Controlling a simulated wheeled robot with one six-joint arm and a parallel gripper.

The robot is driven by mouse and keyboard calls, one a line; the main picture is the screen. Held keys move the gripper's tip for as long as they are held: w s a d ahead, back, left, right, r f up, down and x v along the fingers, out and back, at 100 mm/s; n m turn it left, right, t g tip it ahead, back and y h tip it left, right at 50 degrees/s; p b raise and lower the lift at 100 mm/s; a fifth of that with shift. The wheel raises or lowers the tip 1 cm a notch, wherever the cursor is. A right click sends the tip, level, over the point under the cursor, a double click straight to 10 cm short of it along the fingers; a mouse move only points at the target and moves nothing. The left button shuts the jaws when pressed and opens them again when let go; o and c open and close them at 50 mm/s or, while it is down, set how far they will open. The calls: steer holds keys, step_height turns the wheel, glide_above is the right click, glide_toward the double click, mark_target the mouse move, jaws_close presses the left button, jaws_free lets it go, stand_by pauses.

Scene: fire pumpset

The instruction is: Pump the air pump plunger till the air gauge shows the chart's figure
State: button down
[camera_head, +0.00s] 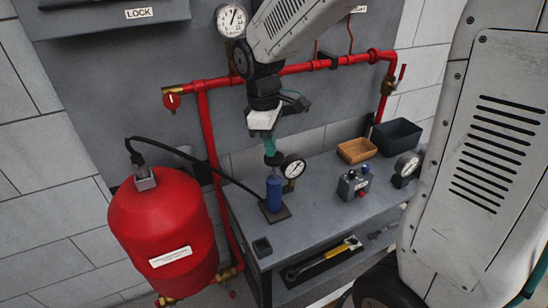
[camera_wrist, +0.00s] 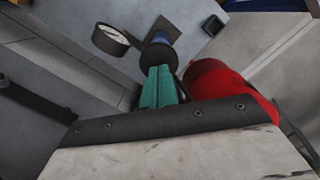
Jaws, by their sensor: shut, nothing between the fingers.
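The air pump (camera_head: 274,194) is a blue upright cylinder on a dark square base at the bench's left end. Its black plunger knob (camera_head: 273,159) sits on top and also shows in the wrist view (camera_wrist: 156,56). A round white air gauge (camera_head: 293,167) is at the pump's right side; its figure is too small to read. It also shows, edge-on, in the wrist view (camera_wrist: 110,39). My gripper (camera_head: 269,150) is shut and empty, its teal fingertips pointing down right over the knob. I cannot tell whether they touch it. I see no chart.
A red tank (camera_head: 160,235) stands left of the bench, with a black hose to the pump. Red pipes (camera_head: 275,71) cross the wall behind. The bench (camera_head: 322,215) holds a small control box (camera_head: 354,184), another gauge (camera_head: 407,165), and brown (camera_head: 357,150) and dark (camera_head: 396,136) bins.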

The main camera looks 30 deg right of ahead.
steer(key=shift+f, duration=0.2)
step_height(320, 180, down, 5)
steer(key=shift+s+r, duration=0.1)
steer(key=shift+r, duration=0.2)
steer(key=shift+w+a+r, duration=0.25)
steer(key=shift+w+a, duration=0.25)
steer(key=shift+a, duration=0.1)
steer(key=shift+w+a+r, duration=0.25)
steer(key=shift+w+a, duration=0.25)
steer(key=shift+a, duration=0.1)
step_height(320, 180, up, 8)
glide_above(271, 161)
steer(key=w+a, duration=0.2)
steer(key=w, duration=0.2)
steer(key=shift+w+a+f, duration=0.1)
steer(key=shift+w, duration=0.05)
